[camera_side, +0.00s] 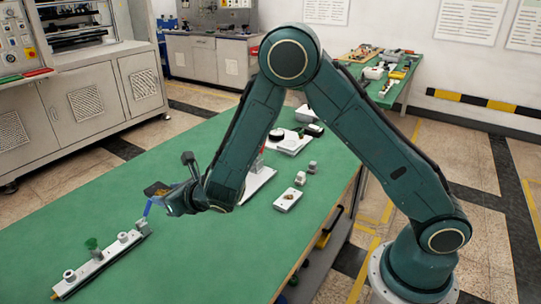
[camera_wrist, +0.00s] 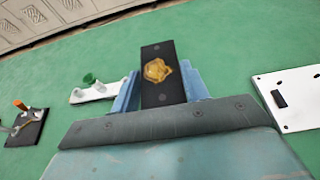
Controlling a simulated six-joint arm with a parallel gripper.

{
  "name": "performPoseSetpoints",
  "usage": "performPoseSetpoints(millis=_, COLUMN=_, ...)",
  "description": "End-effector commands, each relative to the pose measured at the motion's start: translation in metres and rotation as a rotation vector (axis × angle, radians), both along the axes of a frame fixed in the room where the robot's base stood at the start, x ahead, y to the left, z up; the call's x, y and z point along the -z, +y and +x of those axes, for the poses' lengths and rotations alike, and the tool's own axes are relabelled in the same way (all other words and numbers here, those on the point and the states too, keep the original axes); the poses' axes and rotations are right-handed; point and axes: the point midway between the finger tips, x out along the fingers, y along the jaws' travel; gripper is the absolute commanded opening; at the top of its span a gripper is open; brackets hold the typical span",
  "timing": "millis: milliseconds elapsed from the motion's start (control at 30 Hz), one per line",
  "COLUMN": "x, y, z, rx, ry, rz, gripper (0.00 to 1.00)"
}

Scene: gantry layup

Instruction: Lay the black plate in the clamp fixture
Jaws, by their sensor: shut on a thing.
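The black plate (camera_wrist: 152,50) has a shiny gold-brown patch on its face. It sits between the two blue fingers of my gripper (camera_wrist: 162,92) in the wrist view, which are shut on it. In the side view the plate (camera_side: 156,188) is tilted and held above the green table at my gripper (camera_side: 153,200). A dark base with an orange-tipped lever (camera_wrist: 28,126), which looks like the clamp fixture, lies at the left of the wrist view, apart from the plate. I cannot make it out in the side view.
A white bar with cylinders and a green cone (camera_side: 100,262) lies at the table's left front. A white plate with a black block (camera_wrist: 292,98) is at the right of the wrist view. Small grey blocks and a small white plate (camera_side: 288,199) lie near the right edge. The front middle is clear.

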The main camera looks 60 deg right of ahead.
Motion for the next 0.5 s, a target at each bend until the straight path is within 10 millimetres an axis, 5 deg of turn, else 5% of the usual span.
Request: performPoseSetpoints(millis=500, x=-0.0122, y=-0.0002, z=0.0001, rx=0.000, ry=-0.001, rz=0.000, gripper=0.12)
